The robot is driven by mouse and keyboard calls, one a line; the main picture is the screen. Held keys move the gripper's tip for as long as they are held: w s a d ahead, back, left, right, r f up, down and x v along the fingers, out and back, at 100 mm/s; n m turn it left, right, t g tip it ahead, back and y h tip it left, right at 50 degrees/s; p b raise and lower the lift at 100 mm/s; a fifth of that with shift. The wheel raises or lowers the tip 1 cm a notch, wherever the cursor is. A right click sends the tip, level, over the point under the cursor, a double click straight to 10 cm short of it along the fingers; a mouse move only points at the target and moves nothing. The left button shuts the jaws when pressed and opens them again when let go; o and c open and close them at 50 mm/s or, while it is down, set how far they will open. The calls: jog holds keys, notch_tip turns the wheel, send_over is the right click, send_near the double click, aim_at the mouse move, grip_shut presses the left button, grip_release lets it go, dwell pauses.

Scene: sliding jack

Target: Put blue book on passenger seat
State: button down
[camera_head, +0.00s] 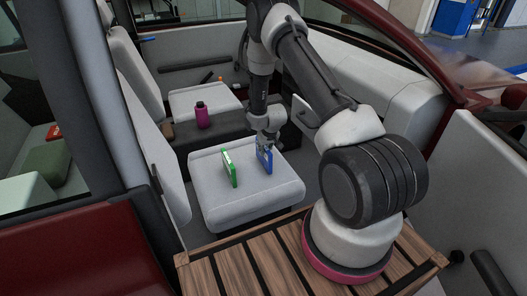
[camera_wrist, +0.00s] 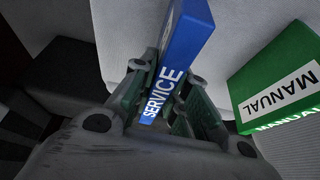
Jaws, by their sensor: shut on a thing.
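The blue book (camera_head: 264,161) stands upright at the right part of the near seat (camera_head: 270,189) in the head view. My gripper (camera_head: 267,146) is over its top and shut on it. In the wrist view the blue book (camera_wrist: 185,42) shows the word SERVICE on its spine, between the fingers of my gripper (camera_wrist: 165,100). The book's lower edge is at or just above the seat cushion; I cannot tell whether it touches.
A green book (camera_head: 229,168) stands on the same seat, left of the blue one; it reads MANUAL in the wrist view (camera_wrist: 282,80). A magenta bottle (camera_head: 202,115) stands on the centre console. Another seat (camera_head: 205,101) is beyond. The seat backrest (camera_head: 150,135) rises at left.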

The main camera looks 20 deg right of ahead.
jog(key=shift+f, duration=0.45)
jog(key=shift+f, duration=0.15)
jog(key=c, duration=1.4)
grip_release()
